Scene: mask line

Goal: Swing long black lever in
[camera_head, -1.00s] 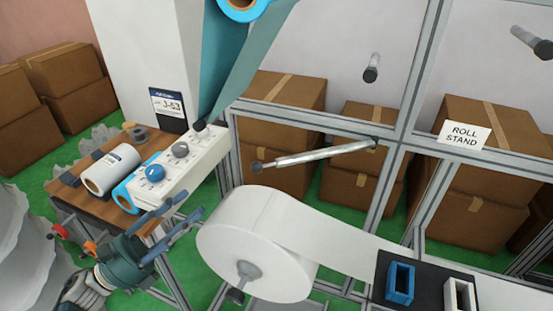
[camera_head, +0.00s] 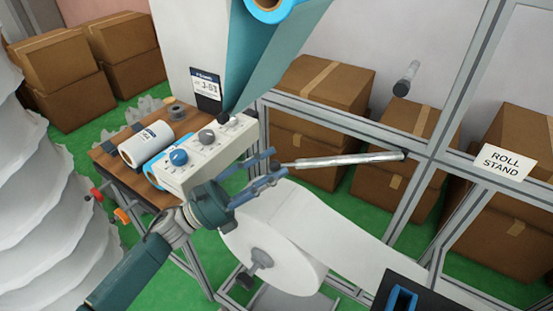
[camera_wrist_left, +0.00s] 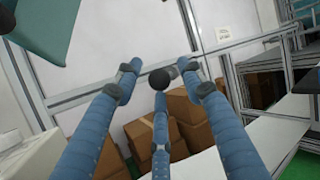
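A long silver rod (camera_head: 345,159) with a dark end sticks out from the metal frame in the head view, pointing left. I see no other long lever. My left gripper (camera_head: 275,167) is at the rod's free end, its blue fingers spread open. In the left wrist view a dark round knob (camera_wrist_left: 160,80) shows ahead, between the tips of my left gripper (camera_wrist_left: 165,82). The fingers do not close on it, and I cannot tell whether any touches it. My right gripper is not in view.
A white roll (camera_head: 272,245) feeds its web right, below the rod. A control box (camera_head: 205,155) with knobs stands left of my gripper. A shorter peg (camera_head: 406,78) sits higher on the frame. Cardboard boxes (camera_head: 320,90) are behind the frame.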

